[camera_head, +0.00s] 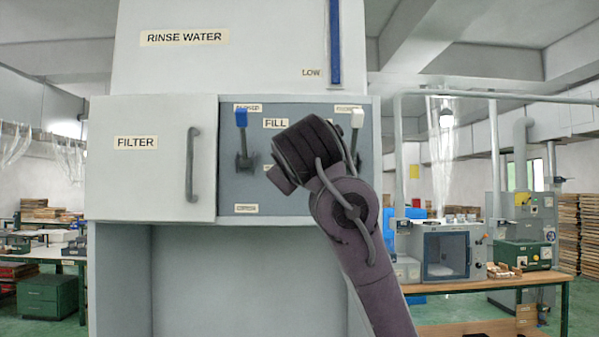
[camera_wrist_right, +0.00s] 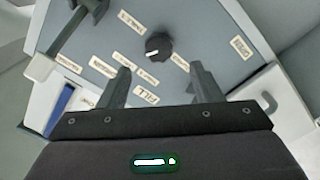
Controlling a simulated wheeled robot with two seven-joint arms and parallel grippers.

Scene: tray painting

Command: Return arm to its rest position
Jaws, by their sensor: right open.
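My right arm (camera_head: 365,255) rises from the bottom in the head view, and its dark wrist (camera_head: 308,150) covers the middle of the grey control panel (camera_head: 232,193). Its fingers are hidden there. In the right wrist view my right gripper (camera_wrist_right: 162,86) is open and empty, its two fingers apart and pointing at the panel. A black round knob (camera_wrist_right: 157,46) is on the panel beyond the fingertips, with a visible gap between the fingers. My left gripper is not in view.
A blue-handled lever (camera_head: 241,118) and a white-handled lever (camera_head: 357,119) stand upright on the panel. The filter door (camera_head: 150,175) with a handle (camera_head: 193,165) is at left. A workbench (camera_head: 470,284) with equipment is at right. The space below the panel is open.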

